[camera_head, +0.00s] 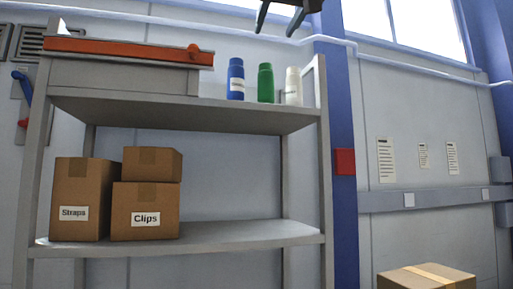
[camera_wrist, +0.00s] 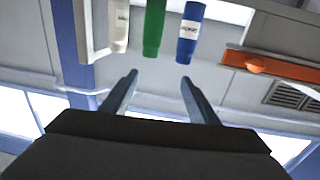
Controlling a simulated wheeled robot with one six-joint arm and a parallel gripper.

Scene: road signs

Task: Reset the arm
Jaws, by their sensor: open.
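My gripper (camera_head: 278,22) is at the top edge of the head view, above the shelf unit, with its two fingers apart and nothing between them. In the wrist view the open gripper (camera_wrist: 158,82) shows two separate fingers, and that view is upside down. Only the lower part of the gripper shows in the head view; the rest of the arm is out of frame.
A grey shelf unit (camera_head: 190,114) holds blue (camera_head: 236,79), green (camera_head: 266,83) and white (camera_head: 293,87) bottles on top, beside an orange-lidded case (camera_head: 125,75). Boxes labelled Straps (camera_head: 78,198) and Clips (camera_head: 146,212) sit below. Another box (camera_head: 428,277) is at lower right.

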